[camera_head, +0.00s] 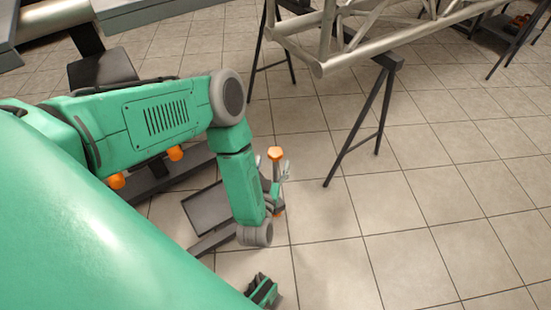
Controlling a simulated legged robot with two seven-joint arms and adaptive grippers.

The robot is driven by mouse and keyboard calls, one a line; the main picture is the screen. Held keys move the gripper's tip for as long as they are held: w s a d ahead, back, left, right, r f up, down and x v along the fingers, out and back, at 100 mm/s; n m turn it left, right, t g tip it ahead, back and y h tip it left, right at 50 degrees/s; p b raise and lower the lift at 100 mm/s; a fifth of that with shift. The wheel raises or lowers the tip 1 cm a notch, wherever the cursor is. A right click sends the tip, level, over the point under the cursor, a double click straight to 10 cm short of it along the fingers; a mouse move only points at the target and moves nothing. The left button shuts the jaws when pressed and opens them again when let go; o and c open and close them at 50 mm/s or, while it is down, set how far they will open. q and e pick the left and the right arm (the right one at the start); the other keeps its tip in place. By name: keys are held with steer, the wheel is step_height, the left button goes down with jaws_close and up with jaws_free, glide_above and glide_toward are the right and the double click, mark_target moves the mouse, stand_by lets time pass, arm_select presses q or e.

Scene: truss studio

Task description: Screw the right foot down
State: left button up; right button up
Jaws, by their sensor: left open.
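My left arm, green with grey joints, comes in from the left and bends down. At its lower end my left gripper (274,166) is open, its pale fingers pointing up the picture. An orange knob-like piece (275,153) shows between or just beyond the fingertips; I cannot tell whether they touch it. Which part is the right foot I cannot tell; none is clearly visible.
A metal truss (350,40) rests on dark trestles (365,115) at the top. A dark tray-like plate (207,207) lies low, left of the gripper. A small green and dark piece (264,291) shows at the bottom. Tiled floor (430,210) is clear at right.

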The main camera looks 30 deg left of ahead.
mark_target(275, 154)
arm_select(q)
steer(key=shift+b+x, duration=0.55)
steer(key=shift+x, duration=1.65)
steer(key=c, duration=1.2)
